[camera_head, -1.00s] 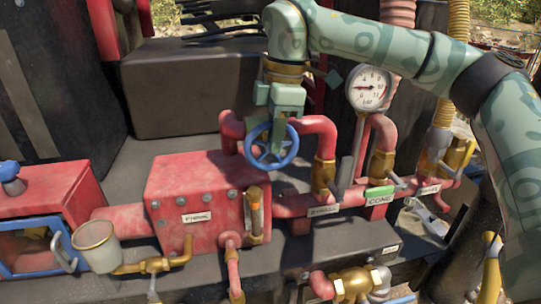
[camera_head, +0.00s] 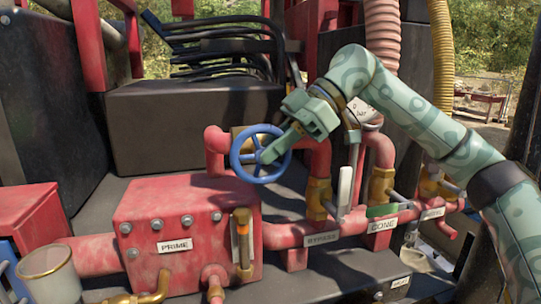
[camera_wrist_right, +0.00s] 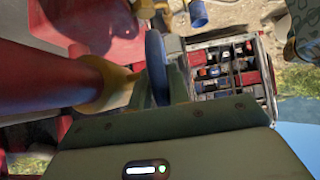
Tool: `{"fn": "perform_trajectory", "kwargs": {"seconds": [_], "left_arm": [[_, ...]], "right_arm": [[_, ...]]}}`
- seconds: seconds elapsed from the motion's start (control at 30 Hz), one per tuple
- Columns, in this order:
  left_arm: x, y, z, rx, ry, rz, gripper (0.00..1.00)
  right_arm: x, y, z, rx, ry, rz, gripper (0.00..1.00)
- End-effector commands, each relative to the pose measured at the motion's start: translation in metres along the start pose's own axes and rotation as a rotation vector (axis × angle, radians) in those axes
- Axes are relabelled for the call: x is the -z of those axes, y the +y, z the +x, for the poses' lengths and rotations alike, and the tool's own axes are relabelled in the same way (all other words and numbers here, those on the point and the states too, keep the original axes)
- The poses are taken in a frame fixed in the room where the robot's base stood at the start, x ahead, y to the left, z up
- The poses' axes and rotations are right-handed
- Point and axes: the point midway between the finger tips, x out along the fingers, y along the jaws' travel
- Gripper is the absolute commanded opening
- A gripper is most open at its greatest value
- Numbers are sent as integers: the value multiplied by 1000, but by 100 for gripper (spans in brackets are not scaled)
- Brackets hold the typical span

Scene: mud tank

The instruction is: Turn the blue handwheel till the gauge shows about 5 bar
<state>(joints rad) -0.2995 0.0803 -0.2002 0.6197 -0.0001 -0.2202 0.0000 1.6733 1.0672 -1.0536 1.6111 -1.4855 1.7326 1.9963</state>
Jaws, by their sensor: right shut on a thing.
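The blue handwheel (camera_head: 236,158) is mounted upright on red pipework, left of centre in the head view. My right gripper (camera_head: 268,155) reaches it from the right and is shut on its rim. In the right wrist view the blue rim (camera_wrist_right: 155,62) runs edge-on between the fingers of my right gripper (camera_wrist_right: 163,92). The round white pressure gauge (camera_head: 359,113) is mostly hidden behind my right arm. Only its lower part with "bar" shows, so I cannot read the needle. My left gripper is not in view.
A red box marked PRIME (camera_head: 185,222) sits below the wheel. A red pipe (camera_head: 290,236) with BYPASS and CONE labels and brass valves runs right of it. A grey cup (camera_head: 48,275) hangs at lower left. Black hoses (camera_head: 225,40) lie behind.

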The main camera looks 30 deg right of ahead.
Motion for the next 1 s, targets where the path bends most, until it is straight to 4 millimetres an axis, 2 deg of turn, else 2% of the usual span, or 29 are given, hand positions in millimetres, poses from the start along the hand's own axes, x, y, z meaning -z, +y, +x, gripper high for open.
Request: {"fn": "perform_trajectory", "kwargs": {"seconds": [0.6, 0.63, 0.7, 1.0], "left_arm": [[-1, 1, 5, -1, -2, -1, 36], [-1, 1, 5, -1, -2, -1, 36], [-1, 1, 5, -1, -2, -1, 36], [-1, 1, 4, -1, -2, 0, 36]], "right_arm": [[0, 0, -1, -2, 42, -1, 0], [0, 0, -1, -2, 42, -1, 26], [0, 0, -1, -2, 41, -1, 40], [0, 0, -2, -1, 40, 0, 40]]}}
